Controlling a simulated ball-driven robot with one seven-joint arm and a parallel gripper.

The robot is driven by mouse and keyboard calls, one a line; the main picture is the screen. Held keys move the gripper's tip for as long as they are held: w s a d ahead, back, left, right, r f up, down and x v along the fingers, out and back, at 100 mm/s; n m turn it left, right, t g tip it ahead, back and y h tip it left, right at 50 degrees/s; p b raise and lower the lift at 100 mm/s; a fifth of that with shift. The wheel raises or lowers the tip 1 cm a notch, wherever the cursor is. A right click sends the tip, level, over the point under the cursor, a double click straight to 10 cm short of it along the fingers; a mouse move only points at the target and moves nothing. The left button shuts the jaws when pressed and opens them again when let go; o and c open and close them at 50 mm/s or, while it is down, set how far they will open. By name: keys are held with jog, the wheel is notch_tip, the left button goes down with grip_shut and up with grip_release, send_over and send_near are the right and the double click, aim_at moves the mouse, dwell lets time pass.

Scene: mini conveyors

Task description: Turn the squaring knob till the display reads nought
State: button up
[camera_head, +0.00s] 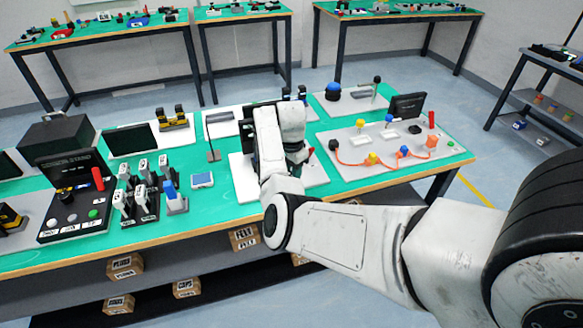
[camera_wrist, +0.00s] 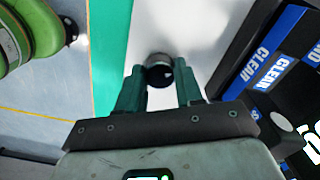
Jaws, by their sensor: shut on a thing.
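The knob (camera_wrist: 159,66), a small dark round knob with a grey collar and a white mark, stands on a white base plate (camera_wrist: 182,25) in the wrist view. My gripper (camera_wrist: 160,80) has its two green fingers on either side of the knob and is shut on it. In the head view my gripper (camera_head: 298,155) is low over the white plate (camera_head: 243,184), and my arm hides the knob. A dark panel with blue strips (camera_wrist: 264,72) reading "CLEAR" is at the right in the wrist view. I cannot read a number on it.
A plate with coloured pegs and an orange cord (camera_head: 375,150) lies to the right. A blue-white pad (camera_head: 202,180) and a stand of grey-white upright devices (camera_head: 143,190) are to the left. A small dark screen (camera_head: 407,106) stands behind. Cardboard boxes (camera_head: 126,266) sit on the shelf below.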

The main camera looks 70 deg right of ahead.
jog(key=n+p, duration=0.1)
jog(key=n, duration=0.2)
jog(key=shift+s+r+n+p, duration=0.1)
jog(key=shift+r+n+p, duration=0.05)
jog(key=shift+n+p, duration=0.25)
jog(key=n+p, duration=0.1)
jog(key=n, duration=0.2)
jog(key=shift+n, duration=0.3)
jog(key=n+p, duration=0.2)
jog(key=n, duration=0.4)
jog(key=n+p, duration=0.1)
jog(key=n, duration=0.5)
jog(key=shift+n+p, duration=0.3)
jog(key=shift+p, duration=0.05)
jog(key=n+p, duration=0.1)
jog(key=n, duration=0.5)
jog(key=shift+n, duration=0.3)
jog(key=shift+w, duration=0.2)
jog(key=o, duration=1)
jog(key=shift+s, duration=0.1)
jog(key=shift+o, duration=0.2)
